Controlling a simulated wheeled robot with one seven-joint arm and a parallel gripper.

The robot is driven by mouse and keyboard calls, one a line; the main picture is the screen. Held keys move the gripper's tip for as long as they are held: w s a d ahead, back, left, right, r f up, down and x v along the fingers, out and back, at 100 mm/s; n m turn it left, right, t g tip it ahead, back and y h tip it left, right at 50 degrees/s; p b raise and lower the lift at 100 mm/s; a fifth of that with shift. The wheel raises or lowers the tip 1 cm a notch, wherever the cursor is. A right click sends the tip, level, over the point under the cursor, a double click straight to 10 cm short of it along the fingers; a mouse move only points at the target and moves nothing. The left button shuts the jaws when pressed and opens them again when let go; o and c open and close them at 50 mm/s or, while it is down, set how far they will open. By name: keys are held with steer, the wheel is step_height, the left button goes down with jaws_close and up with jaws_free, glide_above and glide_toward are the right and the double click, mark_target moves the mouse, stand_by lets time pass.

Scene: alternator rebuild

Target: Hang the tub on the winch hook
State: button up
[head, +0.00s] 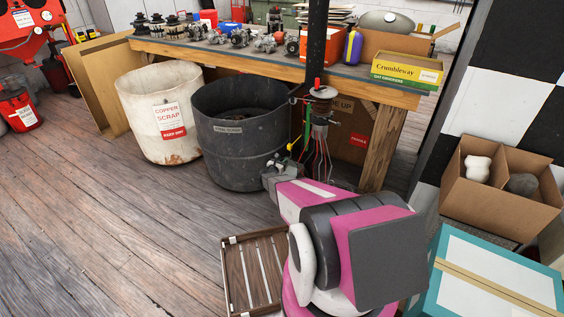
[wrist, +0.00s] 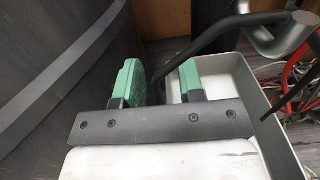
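My gripper (wrist: 160,84) has two green-padded fingers with a clear gap between them, so it is open. In the wrist view, a light grey open box that looks like the tub (wrist: 262,105) lies under and to the right of the fingers. A dark bar, apparently its handle (wrist: 205,37), slants from the gap between the fingers up to the right, toward a thick grey end piece. I cannot tell whether the fingers touch the bar. In the head view, my gripper (head: 280,164) is low beside the black bin, and my arm hides most of the tub. I cannot make out the winch hook.
The black bin (head: 239,164) stands close left of my gripper; the white copper scrap bin (head: 160,138) is beyond it. A stand with hanging cables (head: 322,95) is just behind. The workbench (head: 250,62) is above. A slatted crate (head: 229,272) lies in front. Floor at left is clear.

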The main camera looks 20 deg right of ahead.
steer(key=v, duration=1)
steer(key=shift+s+a, duration=0.25)
steer(key=shift+r, duration=0.1)
stand_by(0.6)
